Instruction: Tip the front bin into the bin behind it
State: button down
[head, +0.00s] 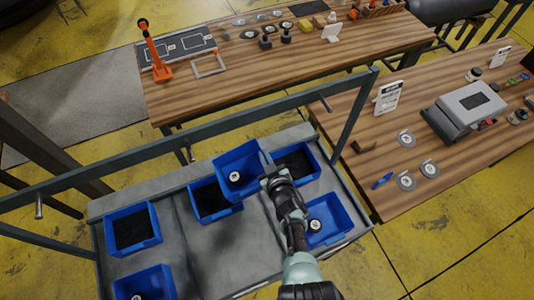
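A blue bin (230,160) with a small white-and-dark round part (234,176) inside is raised above the grey shelf. My gripper (268,178) meets this bin at its right rim and appears shut on it; the fingertips are small and partly hidden. The raised bin looks slightly tilted, with the round part near its lower end in the picture. Another blue bin (229,212) with a dark inside stands on the shelf, partly covered by the raised bin. The raised bin overlaps its upper right part in the picture; the height between them is hard to tell.
Blue bins stand at right back (313,163), right front (342,222), left back (154,219) and left front (163,277) on the grey shelf (190,262). A metal frame bar (130,152) crosses behind. Wooden tables (200,105) with tools lie beyond and right (390,145).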

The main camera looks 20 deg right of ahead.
jog(key=shift+a+r+n+h, duration=0.5)
jog(key=shift+r+n, duration=0.1)
jog(key=shift+r, duration=0.2)
jog(key=a+r+n+t+h+b, duration=0.2)
jog(key=a+n+b, duration=0.5)
jog(key=b, duration=0.7)
jog(key=a+r+n+t+h+b, duration=0.2)
jog(key=a+n+b, duration=0.5)
jog(key=a+b, duration=0.5)
jog(key=shift+a+r+n+t+h+b, duration=0.3)
jog(key=shift+r+n+h+b, duration=0.15)
jog(key=shift+b, duration=1)
notch_tip(320, 180, up, 5)
jog(key=p, duration=0.4)
